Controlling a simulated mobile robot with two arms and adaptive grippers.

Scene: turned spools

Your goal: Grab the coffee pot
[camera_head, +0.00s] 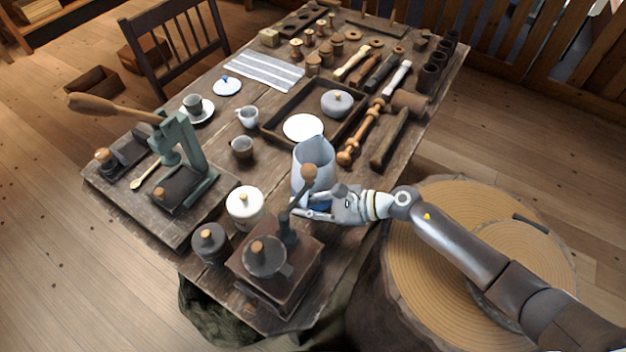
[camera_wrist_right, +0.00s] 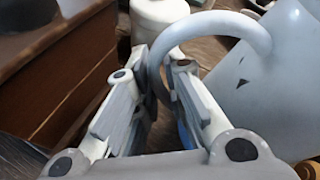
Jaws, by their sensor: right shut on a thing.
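The coffee pot (camera_head: 313,160) is a tall pale blue-grey pot standing near the middle of the table, on the side nearest my right arm. In the right wrist view its rounded body (camera_wrist_right: 268,85) fills the right side, and its curved handle (camera_wrist_right: 222,24) arches down between my fingers. My right gripper (camera_head: 312,205) is at the pot's near side, and in the wrist view its fingers (camera_wrist_right: 165,85) are shut on the handle. The lower part of the pot is partly hidden by the gripper and the grinder's crank. My left gripper is not in view.
A wooden coffee grinder (camera_head: 275,270) with a raised crank stands close in front of the gripper. A white lidded jar (camera_head: 245,206) is left of the pot. A wooden tray (camera_head: 270,128) with a white plate lies behind. A tree-stump stool (camera_head: 425,290) stands under my right arm.

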